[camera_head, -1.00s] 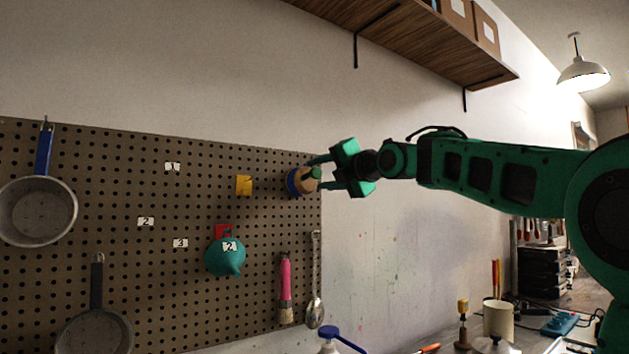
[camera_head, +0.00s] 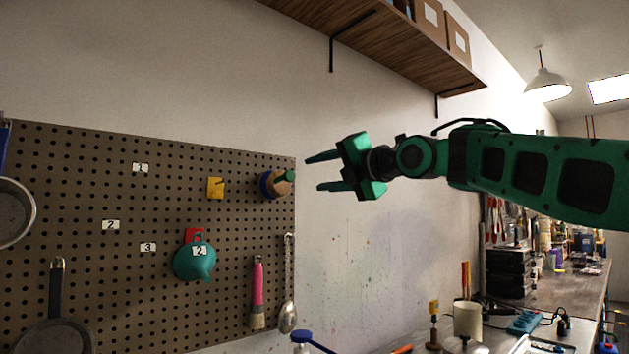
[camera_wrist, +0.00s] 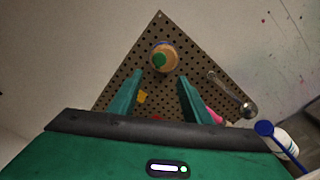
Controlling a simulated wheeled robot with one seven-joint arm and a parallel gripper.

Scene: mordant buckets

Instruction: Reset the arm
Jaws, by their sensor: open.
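My gripper (camera_head: 318,172) is open and empty, held in the air to the right of the pegboard. In the wrist view its two green fingers (camera_wrist: 158,92) are spread apart. A round tan and blue item with a green end (camera_head: 273,184) is on the pegboard (camera_head: 120,270), near its upper right edge. A clear gap lies between it and my fingertips. In the wrist view the same round item (camera_wrist: 165,58) shows beyond the fingers.
A teal vessel (camera_head: 195,262), a pink-handled brush (camera_head: 257,290), a spoon (camera_head: 288,316) and grey pans hang on the pegboard. A wooden shelf (camera_head: 400,50) juts out above my arm. A cluttered workbench (camera_head: 555,290) stands at lower right. Bare wall lies behind my gripper.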

